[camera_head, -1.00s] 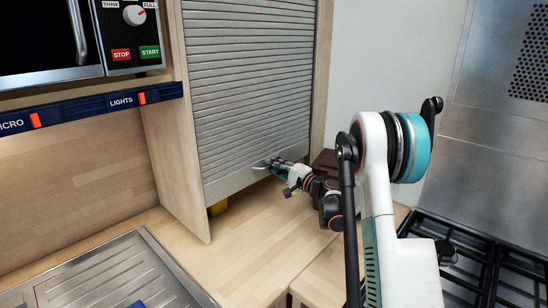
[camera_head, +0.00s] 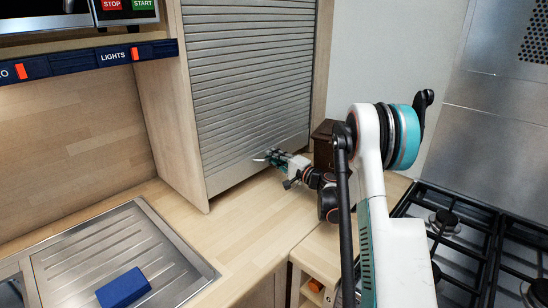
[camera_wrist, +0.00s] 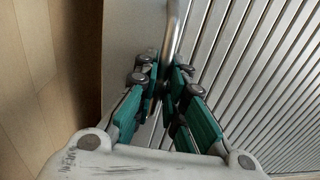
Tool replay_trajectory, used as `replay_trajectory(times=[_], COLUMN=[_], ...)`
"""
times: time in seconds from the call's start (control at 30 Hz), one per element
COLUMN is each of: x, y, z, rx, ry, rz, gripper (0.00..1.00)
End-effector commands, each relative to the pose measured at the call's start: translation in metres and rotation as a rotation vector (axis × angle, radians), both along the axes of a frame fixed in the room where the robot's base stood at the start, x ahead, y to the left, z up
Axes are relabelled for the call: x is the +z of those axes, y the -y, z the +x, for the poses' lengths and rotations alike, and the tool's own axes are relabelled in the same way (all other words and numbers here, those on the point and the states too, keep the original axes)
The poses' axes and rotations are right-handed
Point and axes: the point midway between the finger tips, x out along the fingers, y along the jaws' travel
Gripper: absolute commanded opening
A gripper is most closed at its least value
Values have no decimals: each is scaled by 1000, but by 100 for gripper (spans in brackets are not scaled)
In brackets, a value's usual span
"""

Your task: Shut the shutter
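The grey slatted shutter (camera_head: 250,85) covers the front of the wooden cabinet. Its bottom bar (camera_head: 235,178) is down at the worktop, and I see no clear gap under it. A metal handle (camera_wrist: 173,30) runs from the shutter's bottom bar; in the head view only a little of it shows beside my gripper (camera_head: 272,157). In the wrist view my gripper (camera_wrist: 164,75) has its teal-sided fingers close together with the handle between them. Whether both fingers press on it is partly hidden.
The wooden worktop (camera_head: 235,220) is clear in front of the shutter. A dark brown box (camera_head: 323,145) stands right of my gripper. The hob (camera_head: 455,235) is at right, and a sink drainer (camera_head: 110,250) with a blue block (camera_head: 123,288) is at left.

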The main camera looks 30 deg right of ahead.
Motion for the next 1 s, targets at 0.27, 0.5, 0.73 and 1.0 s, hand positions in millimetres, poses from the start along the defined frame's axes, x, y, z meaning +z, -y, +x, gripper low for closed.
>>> replay_trajectory(times=[0.27,0.5,0.73,1.0], x=[0,0,-4,-8], y=[0,3,18,35], z=[0,-7,-46,-93], rx=[0,-2,-4,-3], ry=[0,1,1,1], rz=[-1,-2,-2,-2], gripper=[30,30,30,30])
